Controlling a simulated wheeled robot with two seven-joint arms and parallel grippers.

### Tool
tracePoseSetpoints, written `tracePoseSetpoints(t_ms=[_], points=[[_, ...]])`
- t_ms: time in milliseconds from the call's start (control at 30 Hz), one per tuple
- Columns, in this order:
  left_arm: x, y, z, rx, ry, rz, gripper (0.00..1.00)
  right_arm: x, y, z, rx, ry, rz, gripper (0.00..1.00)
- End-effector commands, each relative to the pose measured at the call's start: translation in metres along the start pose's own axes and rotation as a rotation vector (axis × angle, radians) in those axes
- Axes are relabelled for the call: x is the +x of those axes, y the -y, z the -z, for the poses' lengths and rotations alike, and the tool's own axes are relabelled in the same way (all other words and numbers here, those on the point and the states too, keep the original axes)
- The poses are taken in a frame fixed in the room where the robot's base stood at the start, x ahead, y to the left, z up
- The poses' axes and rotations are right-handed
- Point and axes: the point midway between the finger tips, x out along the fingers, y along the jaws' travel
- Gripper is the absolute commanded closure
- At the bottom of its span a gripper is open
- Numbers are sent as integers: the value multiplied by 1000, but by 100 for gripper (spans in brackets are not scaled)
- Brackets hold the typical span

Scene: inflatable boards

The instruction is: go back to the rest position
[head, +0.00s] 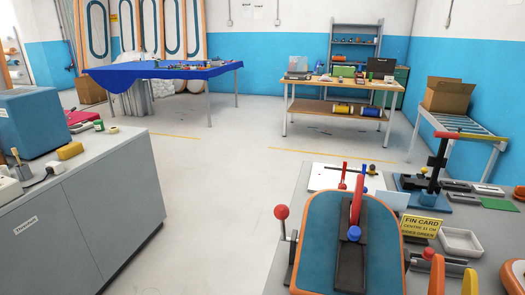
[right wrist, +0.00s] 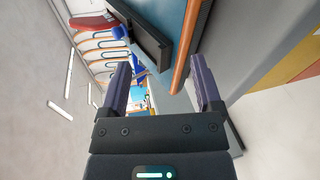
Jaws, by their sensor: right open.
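My right gripper (right wrist: 161,75) shows in the right wrist view with its two dark fingers apart and no object held between them. The blue board (head: 381,262) with an orange rim lies on the grey bench in the head view. It also shows beyond the fingers in the right wrist view, where its orange rim (right wrist: 187,45) passes near the right finger; whether they touch I cannot tell. A dark bar (head: 350,262) and a red-handled clamp (head: 357,195) are on the board. Neither gripper shows in the head view.
Red-knobbed levers (head: 281,212), a yellow fin card sign (head: 421,226), a white tray (head: 461,241) and a black press stand (head: 436,170) crowd the bench. A grey cabinet (head: 95,215) stands left. The floor (head: 215,200) between is clear.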

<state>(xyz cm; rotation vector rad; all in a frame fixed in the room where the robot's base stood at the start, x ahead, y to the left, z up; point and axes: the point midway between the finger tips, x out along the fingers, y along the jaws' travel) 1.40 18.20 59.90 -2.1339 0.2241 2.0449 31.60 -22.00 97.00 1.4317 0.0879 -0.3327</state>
Motion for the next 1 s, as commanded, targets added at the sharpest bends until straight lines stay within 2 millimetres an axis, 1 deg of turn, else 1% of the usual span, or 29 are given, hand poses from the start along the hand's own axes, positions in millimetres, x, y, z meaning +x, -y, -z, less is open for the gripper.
tracePoseSetpoints(t_ms=[33,100,167,200,267,300,367,400,467,500,600,667,767,867,900,967,1000], points=[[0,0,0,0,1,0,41,-5,12,2,137,20,82,17],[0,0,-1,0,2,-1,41,-14,32,6,358,62,223,17],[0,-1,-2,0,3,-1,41,-26,50,12,543,110,349,17],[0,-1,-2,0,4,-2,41,-35,61,18,659,146,434,17],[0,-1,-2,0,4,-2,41,-51,77,27,824,209,561,17],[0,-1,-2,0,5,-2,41,-64,86,34,925,258,648,17],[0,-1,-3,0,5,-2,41,-83,98,44,1061,338,774,17],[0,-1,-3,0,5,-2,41,-97,104,52,1142,397,858,17],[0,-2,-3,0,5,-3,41,-120,112,62,1245,495,981,17],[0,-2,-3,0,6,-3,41,-127,120,68,1281,545,1035,17],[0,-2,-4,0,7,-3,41,-112,156,73,1259,555,1043,17],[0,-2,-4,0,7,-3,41,-106,177,76,1251,562,1052,17],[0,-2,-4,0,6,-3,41,-101,216,81,1235,574,1069,17],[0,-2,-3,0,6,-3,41,-100,259,84,1218,587,1087,17],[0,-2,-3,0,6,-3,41,-103,279,84,1209,595,1096,17],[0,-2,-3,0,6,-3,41,-110,311,83,1194,606,1111,17],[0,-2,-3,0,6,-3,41,-118,333,81,1183,615,1123,17]])
